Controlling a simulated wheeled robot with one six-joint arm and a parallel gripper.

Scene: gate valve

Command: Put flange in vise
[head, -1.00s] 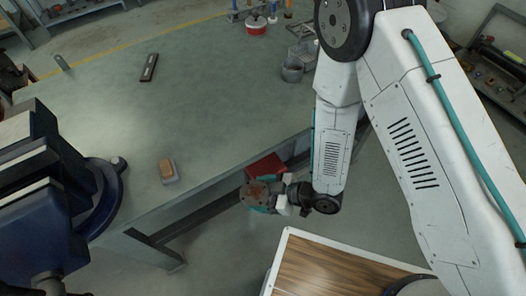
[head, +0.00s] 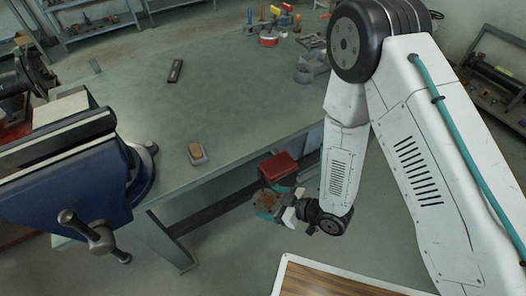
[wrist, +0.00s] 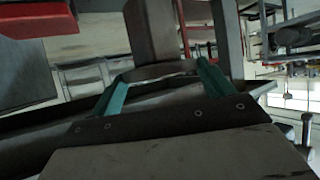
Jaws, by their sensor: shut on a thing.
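The flange (head: 267,200) is a round, rusty-brown disc, held in my gripper (head: 273,206) beyond the bench's front edge and below its top. The teal fingers are shut on it. In the wrist view, my gripper (wrist: 165,85) shows two teal fingers with the dark curved edge of the flange (wrist: 155,71) between them. The blue vise (head: 75,175) is mounted at the left of the bench, with pale jaws and a handle at its front. The flange is to the right of the vise and well apart from it.
The grey-green workbench (head: 225,110) has a mostly clear top. A small block on a grey base (head: 197,153) lies near its front edge. A dark level-like bar (head: 175,70) lies farther back. A red box (head: 278,167) is just behind the flange, below the bench top.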

